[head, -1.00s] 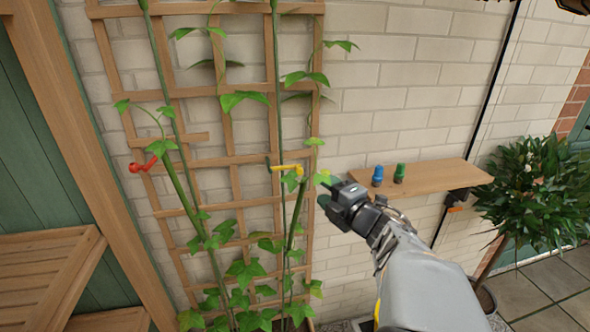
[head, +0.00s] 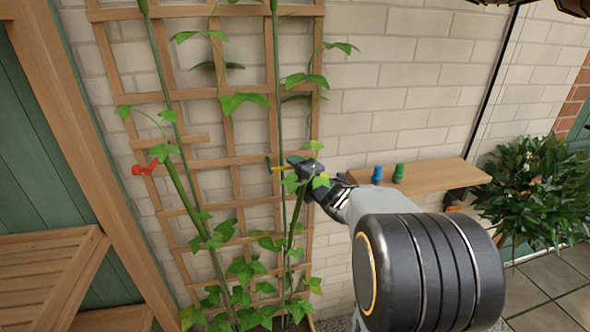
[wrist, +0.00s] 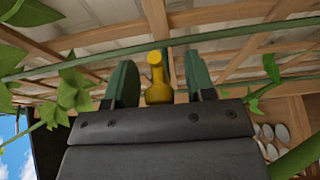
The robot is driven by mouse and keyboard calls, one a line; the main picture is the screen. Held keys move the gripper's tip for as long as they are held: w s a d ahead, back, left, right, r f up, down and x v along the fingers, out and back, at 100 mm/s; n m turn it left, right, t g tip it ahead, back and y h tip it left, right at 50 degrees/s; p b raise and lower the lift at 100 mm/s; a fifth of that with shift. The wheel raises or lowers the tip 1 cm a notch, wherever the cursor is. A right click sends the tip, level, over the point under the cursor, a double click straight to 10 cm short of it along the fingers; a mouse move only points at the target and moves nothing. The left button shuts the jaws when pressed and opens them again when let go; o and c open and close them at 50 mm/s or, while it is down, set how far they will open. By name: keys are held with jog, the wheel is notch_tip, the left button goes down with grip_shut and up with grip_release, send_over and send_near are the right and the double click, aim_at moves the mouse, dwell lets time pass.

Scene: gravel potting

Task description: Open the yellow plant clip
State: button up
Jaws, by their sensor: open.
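The yellow plant clip (head: 279,168) is on the right-hand green stem, in front of the wooden trellis (head: 229,163). Its right part is hidden behind my gripper in the head view. My gripper (head: 293,163) is at the clip. In the wrist view the yellow clip (wrist: 158,82) stands between the two green fingers of my gripper (wrist: 158,84), with a gap on each side. The fingers are apart and not closed on it. The green stem (wrist: 220,56) runs across beyond the fingertips.
Leaves (head: 320,181) hang close around my gripper. A wooden shelf (head: 440,172) at right holds a blue clip (head: 377,174) and a green clip (head: 398,172). A potted bush (head: 530,185) stands far right.

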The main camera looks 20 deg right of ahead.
jog(key=shift+c, duration=0.3)
grip_shut()
dwell(0.3)
